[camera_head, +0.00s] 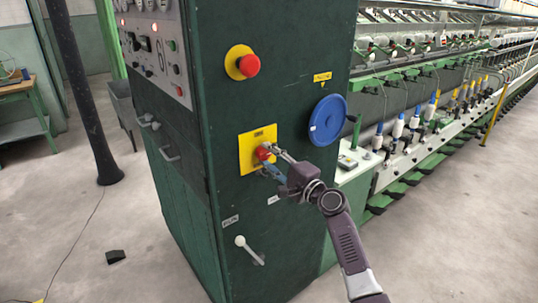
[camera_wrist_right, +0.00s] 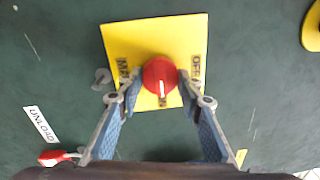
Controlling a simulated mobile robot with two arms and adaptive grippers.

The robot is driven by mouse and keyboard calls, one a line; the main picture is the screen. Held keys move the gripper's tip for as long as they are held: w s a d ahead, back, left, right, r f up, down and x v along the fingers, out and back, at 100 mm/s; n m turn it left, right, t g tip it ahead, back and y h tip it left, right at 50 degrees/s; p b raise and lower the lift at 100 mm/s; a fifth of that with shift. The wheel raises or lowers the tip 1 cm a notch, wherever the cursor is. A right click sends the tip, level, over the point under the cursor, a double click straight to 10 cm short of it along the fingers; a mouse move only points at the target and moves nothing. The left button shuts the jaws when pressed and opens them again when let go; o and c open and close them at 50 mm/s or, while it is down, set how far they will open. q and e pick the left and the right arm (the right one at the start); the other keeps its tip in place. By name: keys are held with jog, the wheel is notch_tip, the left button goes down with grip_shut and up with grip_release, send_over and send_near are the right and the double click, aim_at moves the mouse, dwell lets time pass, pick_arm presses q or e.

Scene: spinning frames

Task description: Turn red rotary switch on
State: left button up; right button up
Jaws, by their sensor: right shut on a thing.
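The red rotary switch (camera_head: 263,153) sits on a yellow plate (camera_head: 247,161) on the front of the dark green cabinet. In the wrist view the round red knob (camera_wrist_right: 160,72) has a white pointer line towards the bottom of the picture. Dark lettering stands on the yellow plate (camera_wrist_right: 155,32) left and right of the knob; lettering below it is partly hidden. My right gripper (camera_head: 269,160) reaches the switch from the lower right. Its two blue-padded fingers (camera_wrist_right: 161,80) are closed on opposite sides of the knob. My left gripper is not in view.
A red button on a round yellow base (camera_head: 242,63) is above the switch. A blue round disc (camera_head: 327,120) is to its right, and a white-knobbed lever (camera_head: 248,250) is below. A spinning machine (camera_head: 430,130) runs along the right.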

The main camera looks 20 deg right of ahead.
dwell(0.5)
jog(key=o, duration=1.2)
jog(key=shift+c, duration=0.2)
jog(key=v, duration=1.2)
jog(key=shift+f, duration=0.15)
